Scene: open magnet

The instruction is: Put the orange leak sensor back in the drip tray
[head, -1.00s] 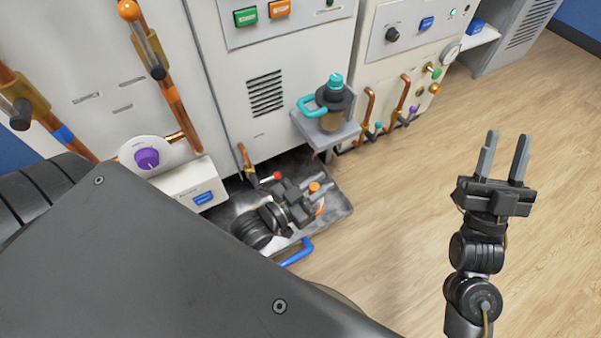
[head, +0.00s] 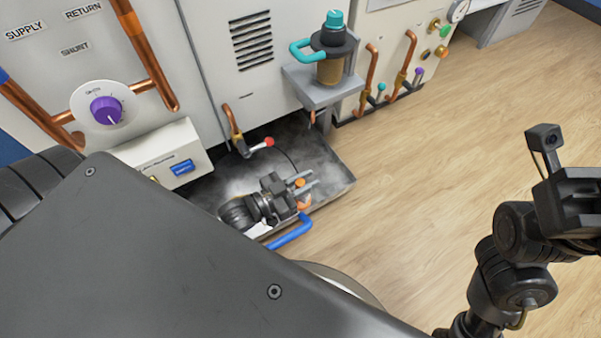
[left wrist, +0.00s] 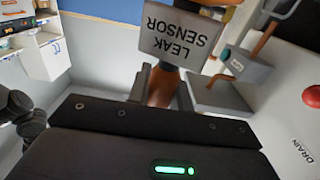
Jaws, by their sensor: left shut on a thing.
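The orange leak sensor (head: 304,203) is between the fingers of my left gripper (head: 308,187). In the left wrist view its orange stem (left wrist: 163,88) sits between the fingers, and a grey plate reading LEAK SENSOR (left wrist: 182,35) is beyond them. The grey metal drip tray (head: 335,172) lies at the foot of the cabinet. My left gripper is over the tray's front part, near its front edge. I cannot tell whether the sensor touches the tray. My right gripper (head: 580,205) is at the right edge, its fingertips outside the picture.
A blue handle (head: 290,232) sticks out at the tray's front. A red-tipped drain valve (head: 262,144) and a thin dark cable are above the tray. A shelf (head: 322,92) with a teal-handled container (head: 329,66) juts out behind it. The wooden floor to the right is clear.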

